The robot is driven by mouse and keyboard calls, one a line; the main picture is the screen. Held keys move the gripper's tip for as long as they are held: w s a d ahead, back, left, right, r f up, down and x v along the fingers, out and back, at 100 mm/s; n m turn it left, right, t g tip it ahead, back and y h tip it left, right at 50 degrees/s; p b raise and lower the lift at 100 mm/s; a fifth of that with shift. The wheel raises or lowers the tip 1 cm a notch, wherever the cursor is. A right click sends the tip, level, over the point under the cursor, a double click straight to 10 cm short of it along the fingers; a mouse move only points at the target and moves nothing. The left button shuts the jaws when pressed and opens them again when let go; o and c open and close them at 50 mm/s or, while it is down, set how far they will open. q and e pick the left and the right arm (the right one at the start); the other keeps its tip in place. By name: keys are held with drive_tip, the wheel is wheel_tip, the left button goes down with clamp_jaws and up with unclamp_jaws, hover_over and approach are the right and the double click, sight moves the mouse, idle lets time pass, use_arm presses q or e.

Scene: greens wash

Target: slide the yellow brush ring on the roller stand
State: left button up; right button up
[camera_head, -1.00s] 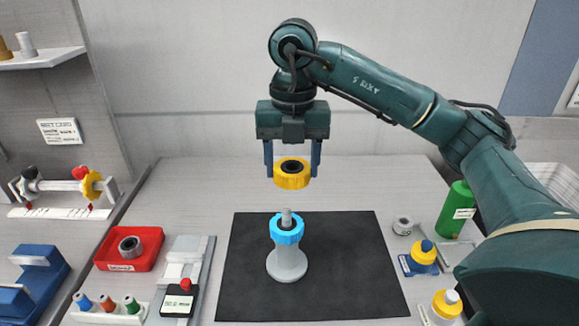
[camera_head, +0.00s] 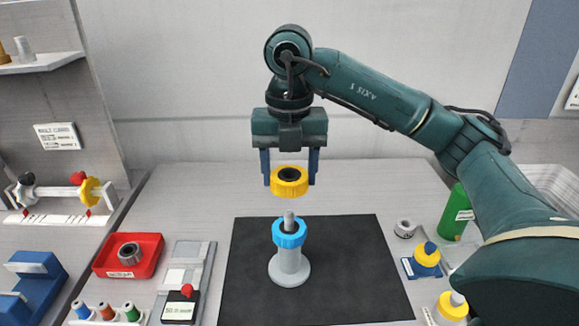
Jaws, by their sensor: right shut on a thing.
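The yellow brush ring (camera_head: 289,184) is held between the blue fingers of my right gripper (camera_head: 290,180), which is shut on it. The ring is level, with its dark central hole showing. It hangs in the air just above the roller stand (camera_head: 289,268), apart from the post tip. The stand is light grey with a round base and an upright post, and stands on the black mat (camera_head: 350,270). A blue ring (camera_head: 289,234) sits around its post, with the post's grey tip showing above. My left gripper is not in view.
A red tray (camera_head: 150,258) with a grey ring, a grey plate with a red knob (camera_head: 187,290) and several small bottles are on the left. A green bottle (camera_head: 454,212) and yellow-topped items (camera_head: 426,255) are on the right. The mat around the stand is clear.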

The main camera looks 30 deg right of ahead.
sight(289, 211)
drive_tip(key=shift+f+b, duration=1.3)
drive_tip(key=shift+f, duration=0.8)
use_arm(q)
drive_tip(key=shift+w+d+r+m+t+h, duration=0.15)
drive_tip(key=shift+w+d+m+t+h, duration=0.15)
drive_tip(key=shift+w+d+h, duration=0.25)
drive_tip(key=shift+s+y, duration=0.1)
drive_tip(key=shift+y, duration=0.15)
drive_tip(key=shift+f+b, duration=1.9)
drive_tip(key=shift+b, duration=0.05)
use_arm(e)
drive_tip(key=shift+f, duration=2.5)
drive_tip(key=o, duration=1.1)
drive_tip(key=shift+c, duration=0.2)
